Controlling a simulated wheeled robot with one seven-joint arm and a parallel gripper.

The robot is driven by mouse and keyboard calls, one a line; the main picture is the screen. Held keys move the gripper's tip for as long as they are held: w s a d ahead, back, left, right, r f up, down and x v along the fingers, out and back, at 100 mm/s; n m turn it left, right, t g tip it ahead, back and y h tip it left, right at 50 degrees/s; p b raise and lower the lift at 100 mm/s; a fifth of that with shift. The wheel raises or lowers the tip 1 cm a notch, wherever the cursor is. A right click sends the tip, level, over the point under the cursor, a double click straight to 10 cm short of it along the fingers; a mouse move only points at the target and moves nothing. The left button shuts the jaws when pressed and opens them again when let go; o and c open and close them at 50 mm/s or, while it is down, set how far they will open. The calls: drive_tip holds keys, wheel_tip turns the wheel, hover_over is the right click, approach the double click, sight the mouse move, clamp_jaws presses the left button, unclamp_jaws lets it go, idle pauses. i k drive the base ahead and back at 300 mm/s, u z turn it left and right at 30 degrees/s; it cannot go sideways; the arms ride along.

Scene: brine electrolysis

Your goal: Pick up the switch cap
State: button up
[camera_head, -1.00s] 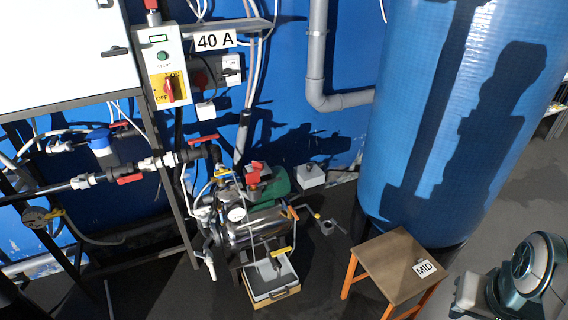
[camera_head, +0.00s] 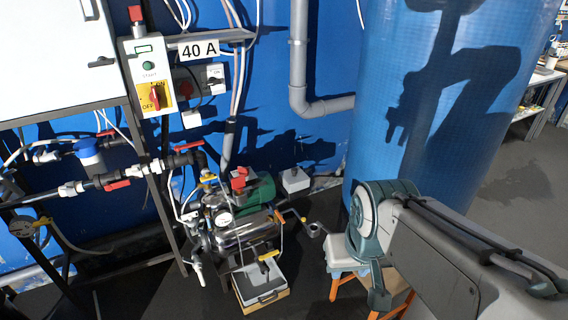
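I cannot single out the switch cap with certainty. A grey switch box with a red and yellow OFF knob (camera_head: 155,97) and a green START button (camera_head: 149,66) is on the frame at upper left. A white ON switch (camera_head: 215,75) is beside it on the blue wall, under the 40 A label. A red box (camera_head: 239,179) sits on the pump below. My arm (camera_head: 430,260) reaches in from the lower right, in front of the blue tank. I cannot make out my gripper's fingers at its end.
The large blue tank (camera_head: 440,90) stands at right. A wooden stool (camera_head: 395,292) is partly hidden behind my arm. The pump (camera_head: 240,225) and an open tray (camera_head: 258,291) are on the dark floor. Pipes with red valve handles run at left.

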sight(293, 179)
drive_tip(key=i, duration=1.55)
